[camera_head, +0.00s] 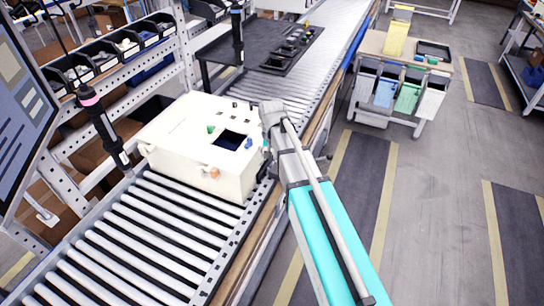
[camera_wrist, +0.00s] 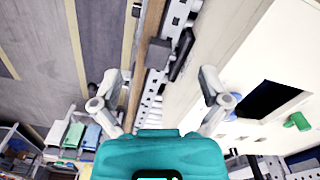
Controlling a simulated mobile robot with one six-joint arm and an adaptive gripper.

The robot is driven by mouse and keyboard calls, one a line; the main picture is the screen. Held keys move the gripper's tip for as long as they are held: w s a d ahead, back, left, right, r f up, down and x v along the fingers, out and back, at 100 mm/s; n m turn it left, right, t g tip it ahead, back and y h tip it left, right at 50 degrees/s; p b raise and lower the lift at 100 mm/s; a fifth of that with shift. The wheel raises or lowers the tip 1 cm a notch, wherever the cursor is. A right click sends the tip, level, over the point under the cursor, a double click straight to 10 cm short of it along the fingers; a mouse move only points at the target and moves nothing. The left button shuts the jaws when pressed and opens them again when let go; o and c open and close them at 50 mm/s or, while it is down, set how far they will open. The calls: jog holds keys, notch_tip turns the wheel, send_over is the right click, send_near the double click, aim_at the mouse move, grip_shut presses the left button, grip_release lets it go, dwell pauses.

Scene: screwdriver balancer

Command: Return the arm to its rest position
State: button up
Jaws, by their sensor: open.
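My gripper (camera_wrist: 160,86) shows in the wrist view with its two grey fingers spread wide apart and nothing between them. Below the gap I see the conveyor's side rail (camera_wrist: 150,105). In the head view my arm reaches up from the bottom right, and its end is at the right side of a white box (camera_head: 190,135) on the roller conveyor. The fingers cannot be made out there. In the wrist view the white box (camera_wrist: 235,45) lies under and beside the right finger; I cannot tell whether they touch.
A black and pink screwdriver (camera_head: 100,125) hangs upright left of the box, and another dark tool (camera_head: 237,38) hangs behind it. A screen (camera_head: 22,115) stands at the left edge. A cart (camera_head: 400,75) with coloured bins stands at the right. The floor right of the conveyor is mostly clear.

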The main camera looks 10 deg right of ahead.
jog(key=s+d+n, duration=0.1)
jog(key=s+d, duration=0.3)
jog(key=s, duration=0.3)
jog(key=s+d+n, duration=0.1)
jog(key=s+d, duration=0.4)
jog(key=s, duration=0.3)
jog(key=shift+s, duration=0.3)
